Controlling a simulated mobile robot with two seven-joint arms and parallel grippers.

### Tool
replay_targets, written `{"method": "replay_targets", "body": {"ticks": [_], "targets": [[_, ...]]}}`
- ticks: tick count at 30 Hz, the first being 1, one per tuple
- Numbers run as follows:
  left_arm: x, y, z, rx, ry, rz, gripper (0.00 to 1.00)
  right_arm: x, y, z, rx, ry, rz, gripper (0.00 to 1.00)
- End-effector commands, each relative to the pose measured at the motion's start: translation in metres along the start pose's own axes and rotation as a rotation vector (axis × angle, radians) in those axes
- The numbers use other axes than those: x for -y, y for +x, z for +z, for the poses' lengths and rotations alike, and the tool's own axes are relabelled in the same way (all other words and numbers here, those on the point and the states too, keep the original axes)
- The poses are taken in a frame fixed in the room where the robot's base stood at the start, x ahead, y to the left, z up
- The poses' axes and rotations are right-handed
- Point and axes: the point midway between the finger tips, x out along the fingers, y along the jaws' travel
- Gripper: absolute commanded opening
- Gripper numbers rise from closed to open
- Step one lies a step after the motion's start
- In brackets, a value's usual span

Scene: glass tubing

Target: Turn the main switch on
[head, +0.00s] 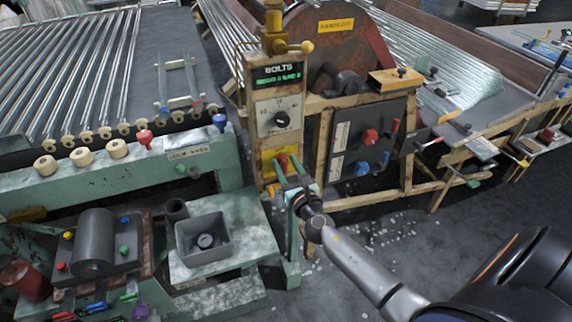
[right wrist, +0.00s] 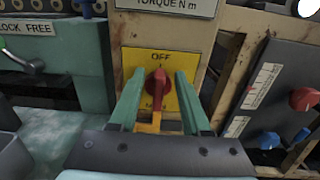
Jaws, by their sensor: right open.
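The main switch is a red rotary knob (right wrist: 158,84) on a yellow plate (right wrist: 133,63) marked OFF at its top. Its grip stands roughly upright, and lettering below it is partly hidden. In the head view the yellow plate (head: 267,160) is on the wooden post under the dial, with the red knob partly covered. My right gripper (right wrist: 159,78) is open, with its green fingers on either side of the knob. In the head view the right gripper (head: 289,161) reaches up to the plate. I cannot tell whether the fingers touch the knob. My left gripper is not in view.
A dark panel (head: 350,150) with red and blue knobs is right of the post. A dial (head: 280,120) and BOLTS display (head: 278,76) are above. A green bench with a grey bin (head: 203,239) is at left. Scattered chips lie on the floor.

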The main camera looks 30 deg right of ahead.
Motion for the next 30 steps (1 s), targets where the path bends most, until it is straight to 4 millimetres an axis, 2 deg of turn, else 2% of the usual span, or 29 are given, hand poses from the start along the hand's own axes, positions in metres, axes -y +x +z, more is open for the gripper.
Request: {"method": "replay_targets", "body": {"ticks": [7, 19, 30], "targets": [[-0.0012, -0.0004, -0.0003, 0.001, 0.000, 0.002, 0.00, -0.0002, 0.0003, 0.0002, 0.000, 0.001, 0.000, 0.45], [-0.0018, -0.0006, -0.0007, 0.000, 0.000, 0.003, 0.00, -0.0002, 0.0001, 0.0002, 0.000, 0.001, 0.000, 0.00], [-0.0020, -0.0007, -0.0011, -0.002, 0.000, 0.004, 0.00, -0.0002, 0.0000, 0.0002, 0.000, 0.000, 0.000, 0.00]]}}
